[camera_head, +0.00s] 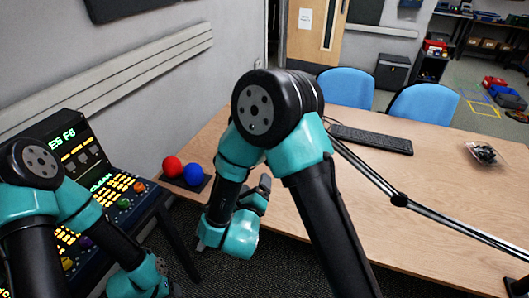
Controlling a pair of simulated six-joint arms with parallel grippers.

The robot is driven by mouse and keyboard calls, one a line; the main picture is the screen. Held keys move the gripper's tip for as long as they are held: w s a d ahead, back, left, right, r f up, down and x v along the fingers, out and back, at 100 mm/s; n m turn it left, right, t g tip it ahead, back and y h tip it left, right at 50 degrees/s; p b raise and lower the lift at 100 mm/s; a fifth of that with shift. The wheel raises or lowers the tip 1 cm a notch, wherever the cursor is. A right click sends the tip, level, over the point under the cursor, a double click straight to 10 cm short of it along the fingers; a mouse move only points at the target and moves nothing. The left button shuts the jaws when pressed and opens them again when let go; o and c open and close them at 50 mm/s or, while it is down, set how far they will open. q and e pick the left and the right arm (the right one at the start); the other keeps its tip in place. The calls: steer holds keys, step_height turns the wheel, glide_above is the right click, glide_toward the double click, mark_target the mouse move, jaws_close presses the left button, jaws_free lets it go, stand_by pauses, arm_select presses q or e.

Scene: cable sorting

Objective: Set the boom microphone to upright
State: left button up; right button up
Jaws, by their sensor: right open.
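The boom microphone (455,224) is a thin dark jointed arm on the right side of the desk. It slants low from the lower right corner up to the left, with a black joint (400,199) midway. Its far left end passes behind my right arm, so the microphone head is hidden. My right gripper (262,188) is left of the boom, apart from it, by the desk's left edge; it is open, its fingers partly hidden by the wrist. My left arm is at the lower left over the console; its gripper's fingers do not show.
The wooden desk (440,255) carries a black keyboard (372,138) and a clear packet with dark items (484,154). Blue chairs (424,103) stand behind the desk.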

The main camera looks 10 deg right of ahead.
steer(key=x, duration=1.6)
steer(key=shift+c, duration=0.3)
steer(key=c, duration=1.2)
